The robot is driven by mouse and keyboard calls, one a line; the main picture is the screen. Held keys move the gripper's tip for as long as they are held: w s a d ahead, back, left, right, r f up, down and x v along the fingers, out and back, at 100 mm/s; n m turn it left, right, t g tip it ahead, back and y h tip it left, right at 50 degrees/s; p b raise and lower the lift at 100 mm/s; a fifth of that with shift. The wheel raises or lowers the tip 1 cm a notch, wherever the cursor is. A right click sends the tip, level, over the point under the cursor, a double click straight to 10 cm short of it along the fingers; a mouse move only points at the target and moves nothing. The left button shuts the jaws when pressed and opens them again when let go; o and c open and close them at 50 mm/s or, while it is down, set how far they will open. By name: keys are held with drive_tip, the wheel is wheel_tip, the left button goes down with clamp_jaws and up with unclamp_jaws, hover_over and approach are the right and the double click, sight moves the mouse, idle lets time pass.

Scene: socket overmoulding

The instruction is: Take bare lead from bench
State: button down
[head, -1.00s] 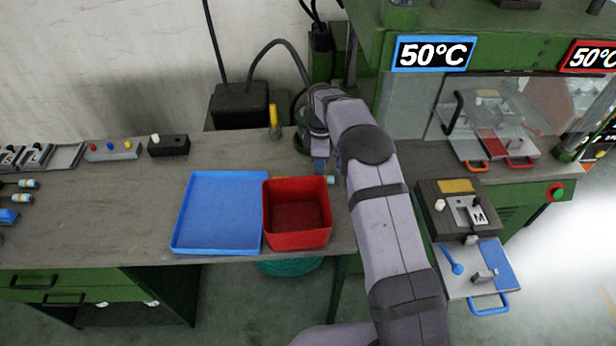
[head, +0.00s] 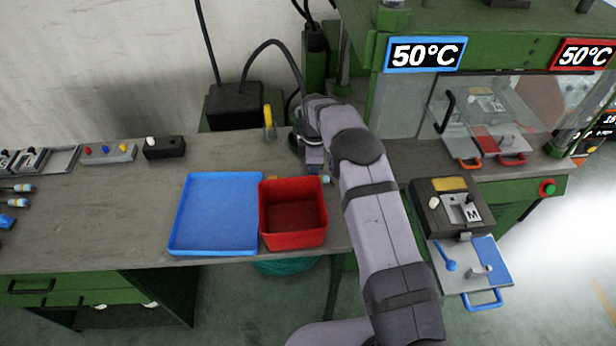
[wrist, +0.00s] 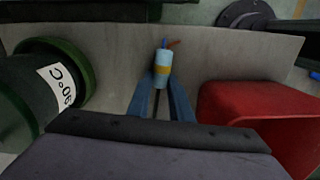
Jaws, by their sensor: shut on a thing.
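The bare lead (wrist: 161,70) shows in the wrist view as a light blue cylinder with a yellow band and a blue and an orange-brown tip at its far end. My gripper (wrist: 160,98) has its two blue fingers on either side of the lead's near part and is shut on it. In the head view, a small end of the lead (head: 325,180) shows just right of the red bin's back corner. My arm hides most of the gripper there. I cannot tell whether the lead touches the bench (head: 110,215).
A red bin (head: 293,238) stands close to the gripper, with a blue tray (head: 215,246) left of it. In the wrist view, a green and black cylinder labelled 90°C (wrist: 35,95) stands on the left. A mould block marked M (head: 445,205) sits right of my arm.

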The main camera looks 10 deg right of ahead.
wheel_tip(320, 180, up, 10)
drive_tip(key=b, duration=0.2)
drive_tip(key=shift+b, duration=0.35)
